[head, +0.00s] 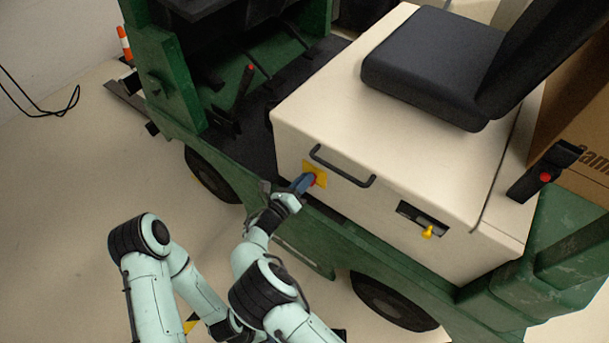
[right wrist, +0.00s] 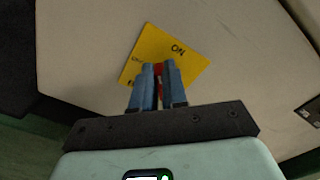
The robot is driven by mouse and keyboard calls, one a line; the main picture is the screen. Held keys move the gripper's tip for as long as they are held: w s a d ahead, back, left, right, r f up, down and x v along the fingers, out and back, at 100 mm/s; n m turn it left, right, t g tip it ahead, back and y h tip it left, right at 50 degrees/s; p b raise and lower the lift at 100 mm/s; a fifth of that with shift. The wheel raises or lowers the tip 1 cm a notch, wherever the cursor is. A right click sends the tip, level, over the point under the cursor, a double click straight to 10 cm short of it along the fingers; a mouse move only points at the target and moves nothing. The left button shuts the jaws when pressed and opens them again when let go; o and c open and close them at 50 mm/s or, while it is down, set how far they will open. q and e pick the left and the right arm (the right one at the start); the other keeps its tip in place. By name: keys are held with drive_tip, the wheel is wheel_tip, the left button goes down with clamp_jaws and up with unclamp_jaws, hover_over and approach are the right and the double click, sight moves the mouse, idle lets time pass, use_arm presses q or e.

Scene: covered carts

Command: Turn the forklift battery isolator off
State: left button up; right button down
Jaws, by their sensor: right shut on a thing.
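The battery isolator is a red knob on a yellow plate (head: 310,167) on the cream side of the forklift's seat housing, just below a dark handle. The right wrist view shows the plate (right wrist: 184,58) with "ON" printed on it and other lettering partly hidden. My right gripper (head: 305,183) is at the plate. In the right wrist view its blue fingers (right wrist: 159,78) are shut on the red isolator knob (right wrist: 159,70), which shows only as a small bit between them. The fingers hide most of the knob. My left arm is at the lower left, and its gripper cannot be made out.
The dark bar handle (head: 342,168) sticks out beside the plate. A yellow knob (head: 427,232) sits in a recess farther right. The black seat (head: 430,65) is above, green bodywork and wheels are below. Open floor lies to the left.

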use_arm(q)
wheel_tip(320, 180, up, 7)
drive_tip(key=w+p, duration=0.3)
drive_tip(key=p, duration=0.2)
drive_tip(key=shift+f, duration=0.15)
use_arm(e)
drive_tip(key=shift+w+f+n, duration=0.1)
drive_tip(key=shift+f+n, duration=0.1)
drive_tip(key=shift+n, duration=2.25)
drive_tip(key=shift+w+f+n, duration=0.1)
drive_tip(key=shift+f+n, duration=0.1)
drive_tip(key=shift+n, duration=2.25)
drive_tip(key=c, duration=1.2)
unclamp_jaws()
drive_tip(key=shift+o, duration=0.2)
use_arm(q)
drive_tip(key=shift+p, duration=0.3)
use_arm(e)
drive_tip(key=shift+s+a, duration=0.1)
